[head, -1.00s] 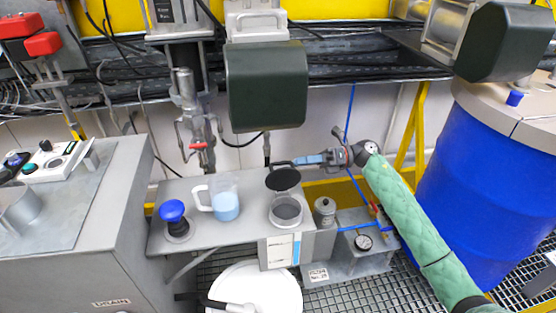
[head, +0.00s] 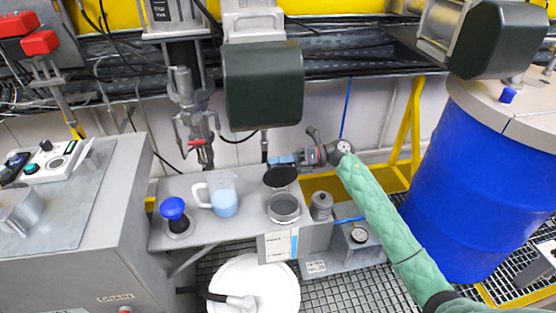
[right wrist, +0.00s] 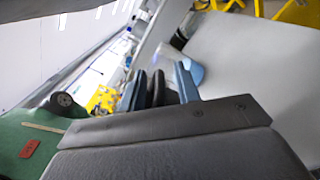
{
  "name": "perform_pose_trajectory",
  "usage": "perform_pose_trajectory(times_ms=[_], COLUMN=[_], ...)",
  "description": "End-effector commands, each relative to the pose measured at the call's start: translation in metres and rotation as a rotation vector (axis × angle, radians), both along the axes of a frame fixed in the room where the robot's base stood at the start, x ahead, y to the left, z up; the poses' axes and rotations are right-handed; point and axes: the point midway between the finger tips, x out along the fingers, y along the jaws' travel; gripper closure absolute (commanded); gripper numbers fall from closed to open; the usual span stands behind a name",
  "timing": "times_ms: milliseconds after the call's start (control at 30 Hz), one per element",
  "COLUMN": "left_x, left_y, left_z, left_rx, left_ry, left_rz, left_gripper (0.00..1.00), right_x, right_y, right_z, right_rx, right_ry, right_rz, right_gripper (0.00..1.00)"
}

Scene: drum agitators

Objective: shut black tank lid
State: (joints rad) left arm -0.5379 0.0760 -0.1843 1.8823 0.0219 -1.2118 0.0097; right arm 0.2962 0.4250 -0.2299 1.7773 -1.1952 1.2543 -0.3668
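The black tank lid (head: 281,177) is a dark round disc, raised and tilted up behind the open mouth of a small grey round tank (head: 284,208). My right gripper (head: 282,160) reaches in from the right at the lid's upper, far edge. I cannot tell whether it touches the lid. My left gripper is not in view.
A measuring jug of pale blue liquid (head: 223,196) and a blue knob (head: 174,210) stand left of the tank on the grey shelf. A grey cylinder (head: 321,206) stands right of it. A dark box (head: 263,85) hangs above. A blue drum (head: 465,185) stands at right.

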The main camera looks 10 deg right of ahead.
Motion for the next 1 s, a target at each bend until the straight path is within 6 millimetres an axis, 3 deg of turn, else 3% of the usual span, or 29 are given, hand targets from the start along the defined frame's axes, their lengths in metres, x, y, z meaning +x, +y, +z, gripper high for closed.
perform_pose_trajectory(times_ms=[133, 300, 1000], left_x=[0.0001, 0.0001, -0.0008], left_y=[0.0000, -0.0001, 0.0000], left_z=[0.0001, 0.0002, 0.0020], left_rx=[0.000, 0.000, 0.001], left_ry=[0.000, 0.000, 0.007], left_rz=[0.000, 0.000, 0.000], left_gripper=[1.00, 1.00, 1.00], right_x=[-0.0001, -0.0002, -0.0005], right_y=[-0.0001, -0.0002, -0.0018], right_z=[-0.0002, -0.0007, -0.0049], right_rx=[0.000, 0.000, -0.004], right_ry=[0.000, 0.001, 0.001], right_rz=[0.000, 0.000, 0.000], right_gripper=[0.68, 1.00, 1.00])
